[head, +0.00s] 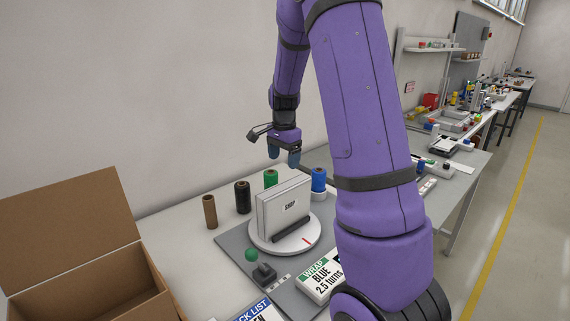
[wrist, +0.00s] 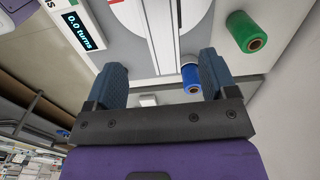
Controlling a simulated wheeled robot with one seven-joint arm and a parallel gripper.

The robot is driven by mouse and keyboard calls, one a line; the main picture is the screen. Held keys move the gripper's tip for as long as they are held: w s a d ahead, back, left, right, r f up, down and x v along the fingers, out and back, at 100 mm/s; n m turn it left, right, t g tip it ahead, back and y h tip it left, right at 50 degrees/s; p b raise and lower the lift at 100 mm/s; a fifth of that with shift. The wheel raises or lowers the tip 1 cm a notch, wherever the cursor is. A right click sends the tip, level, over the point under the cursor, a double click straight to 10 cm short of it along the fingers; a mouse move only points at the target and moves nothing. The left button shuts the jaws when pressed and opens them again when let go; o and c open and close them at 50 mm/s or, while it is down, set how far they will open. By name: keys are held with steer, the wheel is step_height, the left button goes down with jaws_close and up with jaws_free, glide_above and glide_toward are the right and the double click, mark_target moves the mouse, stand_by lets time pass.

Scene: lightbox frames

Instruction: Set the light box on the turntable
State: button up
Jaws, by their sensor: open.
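Brown (head: 209,212), black (head: 242,197), green (head: 270,178) and blue (head: 318,180) rolls stand behind the turntable. A green-knobbed control (head: 252,256) and a sign reading "WRAP BLUE 2.5 turns" (head: 322,276) are in front. An open cardboard box (head: 85,285) is left. A display (wrist: 79,31) reads 0.0 turns.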

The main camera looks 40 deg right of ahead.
steer(key=s+a+r+n+t, duration=0.3)
steer(key=s+a+r+n, duration=0.6)
steer(key=a+r, duration=0.45)
steer(key=s+a+r+n+t, duration=0.1)
steer(key=s+a+n, duration=0.3)
steer(key=s, duration=0.4)
steer(key=s+a+r+n+t, duration=0.1)
steer(key=s+a+n, duration=0.3)
steer(key=s, duration=0.5)
steer(key=shift+a+r+n, duration=0.4)
steer(key=shift+a+r, duration=0.1)
steer(key=shift+a, duration=0.15)
